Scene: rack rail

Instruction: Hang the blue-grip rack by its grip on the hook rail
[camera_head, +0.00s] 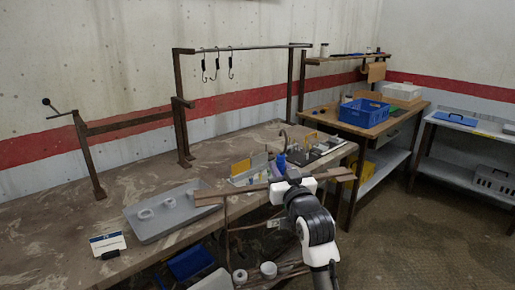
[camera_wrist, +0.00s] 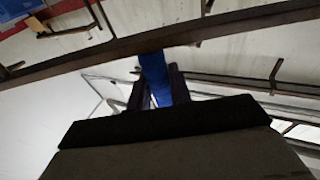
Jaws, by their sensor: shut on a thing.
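The hook rail (camera_head: 255,47) is a thin bar on dark posts at the back of the workbench. Three dark hooks (camera_head: 231,65) hang from it. My gripper (camera_head: 290,178) is low at the bench's front edge, to the right of and below the hooks. The blue grip (camera_head: 281,164) stands up at its fingertips. In the wrist view the blue grip (camera_wrist: 154,80) lies between the two dark fingers, which are shut on it. A brown bar crosses the picture there at the grip's upper end. The rest of the rack is not clearly distinguishable.
A grey tray (camera_head: 178,222) with white rings lies on the bench (camera_head: 100,192) at left, with a white-and-blue card (camera_head: 107,242) nearby. A brown bar (camera_head: 225,195) runs along the bench front by my gripper. A blue crate (camera_head: 363,113) stands on the right-hand table.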

